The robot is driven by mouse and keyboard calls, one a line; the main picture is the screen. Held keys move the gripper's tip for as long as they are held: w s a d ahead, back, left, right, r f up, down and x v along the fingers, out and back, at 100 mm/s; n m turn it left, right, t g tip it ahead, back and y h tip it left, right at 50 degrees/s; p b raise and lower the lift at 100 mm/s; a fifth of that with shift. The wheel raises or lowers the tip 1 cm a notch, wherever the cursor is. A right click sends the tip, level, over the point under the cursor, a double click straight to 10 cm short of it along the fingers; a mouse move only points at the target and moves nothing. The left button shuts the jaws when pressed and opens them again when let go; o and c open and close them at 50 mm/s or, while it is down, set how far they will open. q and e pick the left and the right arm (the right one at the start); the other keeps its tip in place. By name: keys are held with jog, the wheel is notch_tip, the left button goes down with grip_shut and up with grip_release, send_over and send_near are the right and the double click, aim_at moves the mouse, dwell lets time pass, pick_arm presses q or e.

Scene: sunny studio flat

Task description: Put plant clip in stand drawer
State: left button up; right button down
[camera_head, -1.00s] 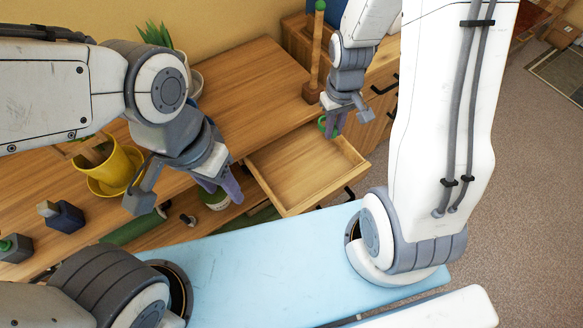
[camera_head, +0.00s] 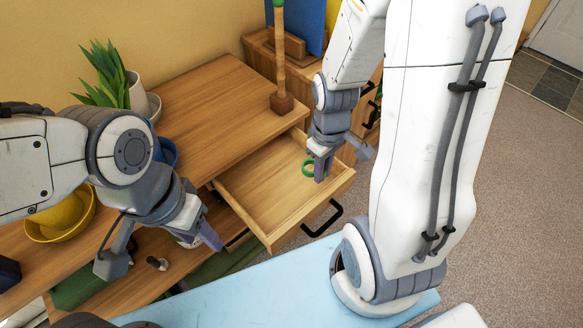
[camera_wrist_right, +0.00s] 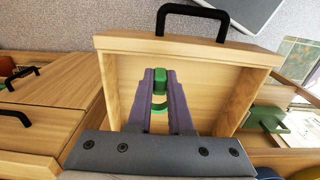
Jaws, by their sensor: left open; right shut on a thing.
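The green plant clip (camera_head: 309,168) is a small ring held at the fingertips of my right gripper (camera_head: 320,166). In the right wrist view the clip (camera_wrist_right: 159,88) sits between the two purple fingers of the right gripper (camera_wrist_right: 160,84). It is over the stand drawer (camera_head: 262,184), an open, empty wooden box pulled out from the stand. The drawer's front with its black handle (camera_wrist_right: 180,14) is at the top of the wrist view. My left gripper (camera_head: 165,250) is open and empty, left of the drawer.
The wooden stand top (camera_head: 205,95) is clear in the middle, with a wooden post (camera_head: 280,60) at its right end. A potted plant (camera_head: 108,80) and a yellow pot (camera_head: 62,216) stand at left. A light blue surface (camera_head: 270,295) lies in front.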

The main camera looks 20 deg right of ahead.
jog(key=shift+w+a+r+p, duration=0.15)
jog(key=shift+w+a+p, duration=0.1)
jog(key=shift+p, duration=0.45)
jog(key=b, duration=0.1)
send_over(294, 183)
notch_tip(294, 183, down, 6)
jog(key=shift+r, duration=0.25)
pick_arm(q)
jog(key=shift+r+b, duration=0.45)
pick_arm(e)
jog(key=shift+f, duration=1.85)
jog(key=shift+f, duration=0.2)
jog(key=c, duration=0.8)
grip_release()
jog(key=shift+c, duration=0.2)
pick_arm(q)
jog(key=shift+f, duration=0.1)
